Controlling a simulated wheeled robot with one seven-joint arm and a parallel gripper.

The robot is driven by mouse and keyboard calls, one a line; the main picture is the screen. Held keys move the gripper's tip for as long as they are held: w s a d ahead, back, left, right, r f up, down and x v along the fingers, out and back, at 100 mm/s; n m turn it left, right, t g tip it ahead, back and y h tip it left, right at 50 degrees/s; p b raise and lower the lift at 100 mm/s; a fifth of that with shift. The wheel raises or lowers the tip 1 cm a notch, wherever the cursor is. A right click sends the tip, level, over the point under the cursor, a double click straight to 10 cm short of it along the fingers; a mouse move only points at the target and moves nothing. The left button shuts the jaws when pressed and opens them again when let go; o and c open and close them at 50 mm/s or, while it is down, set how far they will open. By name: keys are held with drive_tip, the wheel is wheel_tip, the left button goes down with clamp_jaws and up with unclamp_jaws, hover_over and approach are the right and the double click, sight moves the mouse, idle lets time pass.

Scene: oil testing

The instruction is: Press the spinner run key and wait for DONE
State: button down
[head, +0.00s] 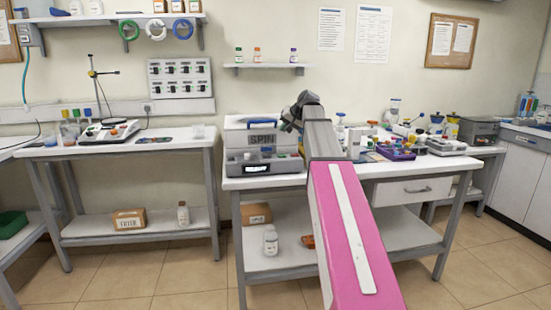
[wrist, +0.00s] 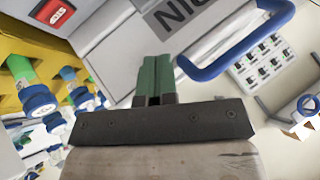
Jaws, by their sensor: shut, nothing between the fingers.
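The spinner (head: 235,138) is a grey-white box marked SPIN on the bench, with a dark front display (head: 257,168) whose text is too small to read. In the wrist view its SPIN lettering (wrist: 178,14) appears upside down, beside a blue handle (wrist: 243,45). A small red panel with white marks (wrist: 54,12) shows at the upper left there; I cannot tell whether it is the run key. My gripper (head: 288,122) is at the spinner's right side in the head view. Its green fingers (wrist: 153,78) are shut and empty. Contact with the spinner cannot be told.
A yellow rack (wrist: 20,45) with blue-capped vials is close beside my fingers in the wrist view. Several instruments crowd the bench right of my arm, including a purple tray (head: 396,153). A hotplate (head: 108,131) stands on the left bench. A gap separates the two benches.

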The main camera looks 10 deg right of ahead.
sight(283, 155)
drive_tip(key=shift+a+r, duration=0.1)
drive_tip(key=shift+a, duration=0.2)
drive_tip(key=shift+f, duration=4.45)
drive_tip(key=shift+f, duration=0.15)
drive_tip(key=shift+f, duration=0.25)
